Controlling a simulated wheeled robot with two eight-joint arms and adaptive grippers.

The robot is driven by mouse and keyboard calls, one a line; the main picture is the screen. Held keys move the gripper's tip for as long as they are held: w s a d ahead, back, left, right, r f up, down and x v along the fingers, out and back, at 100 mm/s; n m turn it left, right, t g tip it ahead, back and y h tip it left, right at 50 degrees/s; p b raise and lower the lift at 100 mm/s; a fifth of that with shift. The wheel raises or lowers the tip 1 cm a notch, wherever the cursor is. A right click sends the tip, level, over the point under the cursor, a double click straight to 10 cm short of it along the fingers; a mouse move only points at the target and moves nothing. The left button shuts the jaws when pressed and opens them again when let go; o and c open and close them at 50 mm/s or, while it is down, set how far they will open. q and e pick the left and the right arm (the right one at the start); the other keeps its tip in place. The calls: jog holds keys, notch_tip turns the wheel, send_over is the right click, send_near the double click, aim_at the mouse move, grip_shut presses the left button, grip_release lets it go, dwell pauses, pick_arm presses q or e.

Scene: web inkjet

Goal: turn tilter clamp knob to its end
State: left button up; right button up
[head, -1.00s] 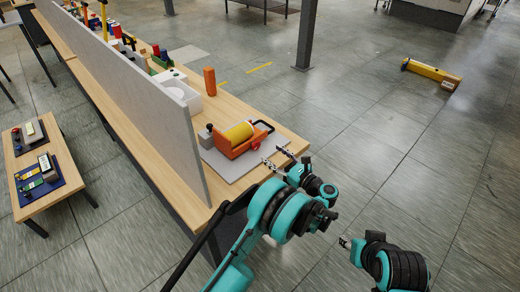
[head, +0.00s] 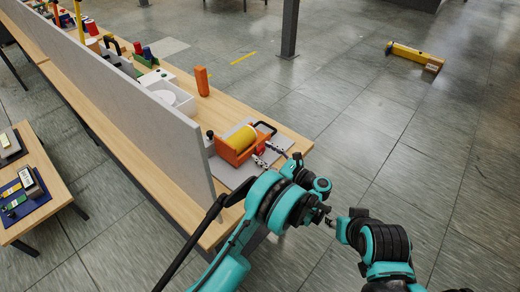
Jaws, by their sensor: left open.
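The tilter is an orange cradle (head: 229,156) holding a yellow roll (head: 240,138), with a black bar handle at its right end. It stands on a grey plate (head: 226,176) on the wooden bench. My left gripper (head: 262,153) is open at the right end of the cradle, its two fingers spread. The small red clamp knob (head: 259,149) is hard to make out between or just behind the fingertips; I cannot tell whether they touch it. My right gripper (head: 330,222) is only a small tip off the bench, low right, and its jaws are unclear.
A grey partition (head: 150,115) runs along the bench left of the tilter. An orange block (head: 202,81) and a white tray (head: 178,98) stand behind it. A small table (head: 45,205) is at left. A yellow tool (head: 408,53) lies on the open floor.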

pick_arm(q)
jog(key=shift+s+d, duration=0.1)
jog(key=shift+c, duration=0.6)
jog(key=c, duration=1)
jog(key=shift+c, duration=0.2)
jog(key=shift+m, duration=0.4)
jog(key=m+b, duration=0.1)
jog(key=m, duration=0.1)
jog(key=shift+m+b, duration=0.3)
jog(key=shift+b, duration=0.1)
jog(key=shift+m+b, duration=0.6)
jog(key=shift+m, duration=1.2)
jog(key=shift+r, duration=0.1)
jog(key=o, duration=1.2)
jog(key=shift+c, duration=0.2)
